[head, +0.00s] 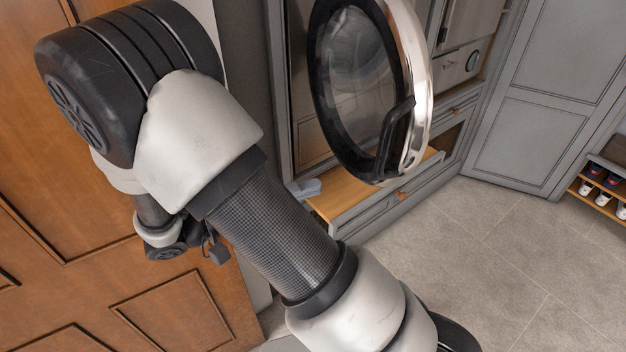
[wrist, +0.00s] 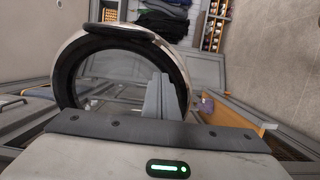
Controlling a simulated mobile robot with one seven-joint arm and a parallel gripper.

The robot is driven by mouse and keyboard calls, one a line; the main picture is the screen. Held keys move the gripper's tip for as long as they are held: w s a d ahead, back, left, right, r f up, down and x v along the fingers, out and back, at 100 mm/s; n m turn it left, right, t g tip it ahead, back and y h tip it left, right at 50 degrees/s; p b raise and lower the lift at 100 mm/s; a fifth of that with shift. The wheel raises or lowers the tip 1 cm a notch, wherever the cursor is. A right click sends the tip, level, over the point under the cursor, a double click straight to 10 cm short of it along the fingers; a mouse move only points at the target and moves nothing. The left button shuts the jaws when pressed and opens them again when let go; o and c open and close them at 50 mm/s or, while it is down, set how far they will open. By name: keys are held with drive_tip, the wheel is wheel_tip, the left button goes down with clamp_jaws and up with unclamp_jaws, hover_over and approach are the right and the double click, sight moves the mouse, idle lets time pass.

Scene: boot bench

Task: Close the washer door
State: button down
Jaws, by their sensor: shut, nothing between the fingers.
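The washer door (head: 421,75) is a round glass door with a chrome outer ring and a black inner rim. It stands swung open, out from the grey cabinetry, with a black handle (head: 396,135) on its edge. In the wrist view the door's ring (wrist: 68,72) fills the middle left, with the handle (wrist: 122,33) at its top. My gripper (wrist: 160,97) shows there as grey fingers, shut and empty, overlapping the door's right part; I cannot tell whether they touch it. In the head view the grey fingertips (head: 305,188) show left of the door's lower edge, past my arm.
A wooden ledge (head: 335,206) with drawers runs below the door. A brown wooden panel (head: 150,285) stands close at left, behind my arm. A shoe rack (head: 603,190) is at the far right. The tiled floor (head: 480,265) at right is clear.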

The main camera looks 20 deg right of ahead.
drive_tip(key=w+d+p, duration=0.1)
drive_tip(key=d+p, duration=0.1)
drive_tip(key=d, duration=1)
drive_tip(key=shift+w, duration=0.1)
